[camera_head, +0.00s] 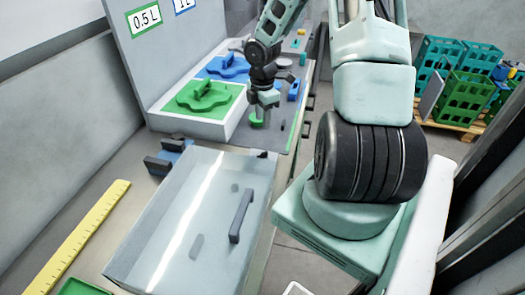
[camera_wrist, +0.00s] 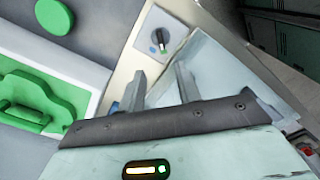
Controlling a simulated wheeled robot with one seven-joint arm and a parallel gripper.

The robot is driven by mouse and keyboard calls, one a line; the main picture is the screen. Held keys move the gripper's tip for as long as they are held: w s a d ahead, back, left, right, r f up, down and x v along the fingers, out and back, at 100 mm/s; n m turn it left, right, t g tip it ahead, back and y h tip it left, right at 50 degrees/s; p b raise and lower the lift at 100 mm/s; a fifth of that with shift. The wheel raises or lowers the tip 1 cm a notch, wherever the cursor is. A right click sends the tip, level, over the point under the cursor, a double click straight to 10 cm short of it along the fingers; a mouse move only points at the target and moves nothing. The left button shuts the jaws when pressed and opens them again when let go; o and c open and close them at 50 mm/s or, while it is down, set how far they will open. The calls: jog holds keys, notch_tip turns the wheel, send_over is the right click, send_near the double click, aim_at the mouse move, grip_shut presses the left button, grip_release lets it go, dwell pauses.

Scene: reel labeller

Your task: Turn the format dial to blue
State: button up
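The format dial (camera_wrist: 160,38) is at the top middle of the wrist view. Which mark the knob points at is too small to tell. My gripper (camera_wrist: 160,78) has its two fingers apart with nothing between them, and the dial lies beyond the fingertips, not touched. In the head view my gripper (camera_head: 263,106) is above the grey work surface near a green disc (camera_head: 256,120). I cannot make out the dial in the head view.
A clear cover (camera_head: 195,220) with a dark handle (camera_head: 241,215) fills the front of the bench. A green shaped part (camera_head: 205,97) and a blue one (camera_head: 228,67) lie behind it. A yellow ruler (camera_head: 78,238) lies at left. Green crates (camera_head: 468,97) stand at the far right.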

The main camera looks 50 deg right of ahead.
aim_at(262, 153)
notch_tip(262, 153, down, 15)
jog(key=shift+f, duration=0.1)
dwell(0.3)
grip_shut()
